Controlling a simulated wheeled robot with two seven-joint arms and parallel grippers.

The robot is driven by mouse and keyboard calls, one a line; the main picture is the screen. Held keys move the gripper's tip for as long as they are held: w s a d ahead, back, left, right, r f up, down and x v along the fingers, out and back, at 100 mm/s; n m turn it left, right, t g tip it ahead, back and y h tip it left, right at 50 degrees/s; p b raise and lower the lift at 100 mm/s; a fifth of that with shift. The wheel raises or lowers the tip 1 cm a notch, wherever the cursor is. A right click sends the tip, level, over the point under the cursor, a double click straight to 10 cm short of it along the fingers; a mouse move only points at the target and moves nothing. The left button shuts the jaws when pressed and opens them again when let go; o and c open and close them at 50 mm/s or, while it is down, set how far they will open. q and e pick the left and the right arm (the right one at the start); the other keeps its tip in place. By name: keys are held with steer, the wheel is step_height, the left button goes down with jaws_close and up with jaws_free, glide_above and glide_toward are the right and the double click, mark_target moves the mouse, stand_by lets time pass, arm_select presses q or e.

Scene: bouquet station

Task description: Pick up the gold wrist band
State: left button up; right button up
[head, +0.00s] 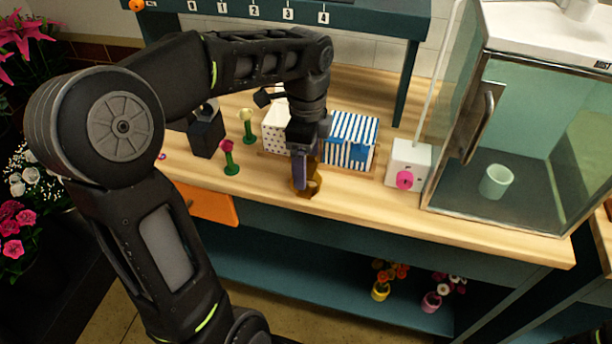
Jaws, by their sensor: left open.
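The gold wrist band (314,186) is on the wooden counter near its front edge, in front of the blue-and-white striped box. Only part of it shows, as my left gripper covers some of it. My left gripper (304,178) points down right at the band, with its jaws open. I cannot tell from this view whether the band lies between the fingers or whether they touch it. My right gripper is not in view.
A striped box (352,141) and a dotted box (277,131) stand just behind. Flower-topped green stands (230,160) are to the left. A white box with a pink button (408,165) and a glass cabinet (525,140) are to the right. An orange drawer (208,204) shows below the counter.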

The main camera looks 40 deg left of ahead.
mark_target(307, 189)
arm_select(q)
steer(key=shift+s+d+f+p, duration=0.1)
steer(key=shift+f+p, duration=0.1)
steer(key=shift+f, duration=1.1)
steer(key=shift+s+d+f+p, duration=0.1)
steer(key=shift+f+p, duration=0.05)
steer(key=shift+f, duration=1.15)
steer(key=c, duration=1.5)
steer(key=shift+r, duration=0.1)
step_height(307, 189, up, 10)
steer(key=shift+f, duration=0.1)
